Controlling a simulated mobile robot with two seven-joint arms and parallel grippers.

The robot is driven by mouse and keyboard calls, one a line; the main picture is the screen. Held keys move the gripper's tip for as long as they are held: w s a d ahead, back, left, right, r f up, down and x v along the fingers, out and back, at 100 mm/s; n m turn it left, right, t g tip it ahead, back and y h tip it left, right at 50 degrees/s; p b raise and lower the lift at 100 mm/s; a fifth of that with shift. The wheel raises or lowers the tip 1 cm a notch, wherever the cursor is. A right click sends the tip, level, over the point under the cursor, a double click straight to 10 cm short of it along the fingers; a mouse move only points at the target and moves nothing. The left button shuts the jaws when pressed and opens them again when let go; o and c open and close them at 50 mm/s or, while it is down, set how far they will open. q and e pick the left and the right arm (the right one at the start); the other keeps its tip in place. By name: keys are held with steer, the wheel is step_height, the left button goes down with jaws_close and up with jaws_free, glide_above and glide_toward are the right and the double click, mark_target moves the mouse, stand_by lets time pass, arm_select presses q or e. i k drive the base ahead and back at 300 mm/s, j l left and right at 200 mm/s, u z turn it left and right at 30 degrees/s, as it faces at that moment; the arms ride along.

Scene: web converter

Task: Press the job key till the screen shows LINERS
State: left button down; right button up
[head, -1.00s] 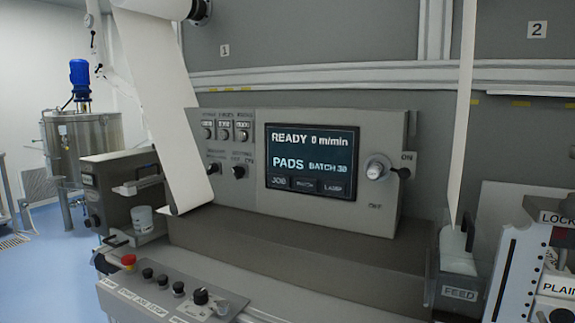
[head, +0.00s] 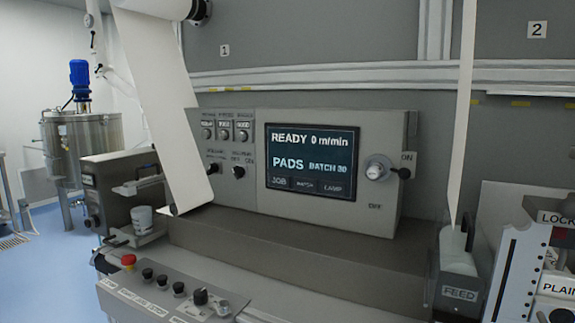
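The screen (head: 311,160) is lit on the front of the grey control box in the head view. It reads READY 0 m/min, then PADS and BATCH 30. The job key (head: 279,180) is at the screen's lower left, labelled JOB, with a batch key (head: 305,184) and a LAMP key (head: 333,188) to its right. Neither of my grippers shows in the head view.
A rotary switch (head: 378,169) sits right of the screen. A white web (head: 165,110) hangs left of it. A console with a red button (head: 128,260) is in front. The grey ledge (head: 300,245) below the screen is clear.

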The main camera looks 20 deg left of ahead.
mark_target(274, 180)
steer(key=j+z, duration=0.2)
steer(key=j, duration=0.25)
steer(key=j+z, duration=0.25)
steer(key=j, duration=0.25)
steer(key=k+j+z, duration=0.2)
steer(key=j, duration=0.25)
steer(key=j+z, duration=0.25)
steer(key=j, duration=0.2)
steer(key=k+j+z, duration=0.2)
steer(key=j, duration=0.25)
